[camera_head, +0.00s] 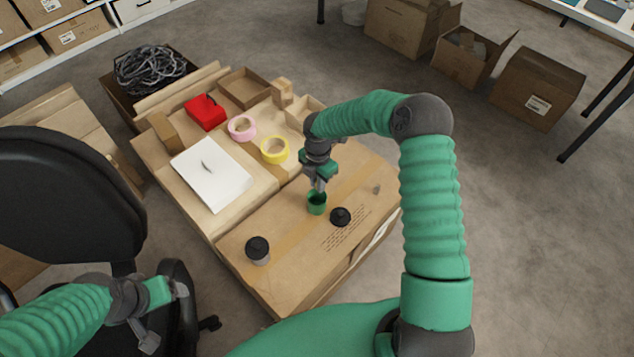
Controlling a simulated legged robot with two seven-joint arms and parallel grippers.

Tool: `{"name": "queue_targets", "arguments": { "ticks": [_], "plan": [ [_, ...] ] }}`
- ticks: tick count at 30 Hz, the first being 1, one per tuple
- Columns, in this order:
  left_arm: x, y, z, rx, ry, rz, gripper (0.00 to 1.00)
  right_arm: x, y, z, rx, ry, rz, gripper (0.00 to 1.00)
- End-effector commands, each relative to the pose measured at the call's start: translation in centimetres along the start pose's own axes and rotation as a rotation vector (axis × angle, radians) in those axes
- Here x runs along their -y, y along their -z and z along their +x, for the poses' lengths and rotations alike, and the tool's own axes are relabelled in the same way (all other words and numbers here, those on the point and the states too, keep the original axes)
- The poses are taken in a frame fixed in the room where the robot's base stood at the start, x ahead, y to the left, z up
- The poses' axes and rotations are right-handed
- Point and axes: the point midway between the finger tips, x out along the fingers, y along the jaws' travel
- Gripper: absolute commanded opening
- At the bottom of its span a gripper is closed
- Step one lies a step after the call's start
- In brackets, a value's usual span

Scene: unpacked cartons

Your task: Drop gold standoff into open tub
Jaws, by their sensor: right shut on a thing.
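The open tub (317,204) is a small green round container standing upright on the big cardboard box. My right gripper (319,189) points down right at the tub's mouth, shut on the gold standoff. The standoff is too small and hidden to make out between the fingers and the tub rim. My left gripper (164,318) is low at the left, in front of the office chair and away from the boxes; its finger opening is unclear.
A black-lidded jar (257,250) and a black round lid or jar (340,216) stand near the tub. Yellow tape (274,150), pink tape (242,128), a red box (206,112) and white paper (210,174) lie behind. An office chair (62,200) blocks the left.

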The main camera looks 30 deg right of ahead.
Motion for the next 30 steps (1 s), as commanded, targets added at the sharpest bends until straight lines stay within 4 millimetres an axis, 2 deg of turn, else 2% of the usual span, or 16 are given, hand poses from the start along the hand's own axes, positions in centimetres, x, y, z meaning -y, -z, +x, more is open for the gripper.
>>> {"name": "queue_targets", "arguments": {
  "ticks": [2, 3, 9, 19, 23, 30],
  "plan": [
    [-0.1, 0.1, -0.1, -0.001, 0.0, 0.001, 0.78, 0.1, -0.2, 0.0, -0.002, 0.0, 0.003, 0.0],
    [-0.1, 0.1, -0.1, -0.001, -0.001, 0.002, 0.78, 0.1, -0.2, 0.0, -0.002, 0.0, 0.003, 0.17],
    [-0.1, 0.1, -0.1, -0.001, -0.001, 0.002, 0.78, 0.0, 0.1, -0.1, 0.003, 0.002, 0.003, 0.41],
    [0.0, 0.1, -0.3, -0.001, 0.0, 0.001, 0.78, 0.0, 0.0, -0.5, 0.002, 0.001, 0.003, 0.41],
    [-0.1, 0.3, -1.1, -0.001, 0.0, 0.001, 0.78, -0.1, 0.0, -2.8, 0.004, -0.001, 0.004, 0.41],
    [-0.1, 0.8, -3.1, -0.001, -0.001, 0.002, 0.78, -0.2, 0.3, -9.8, 0.008, 0.0, 0.003, 0.41]
  ]
}}
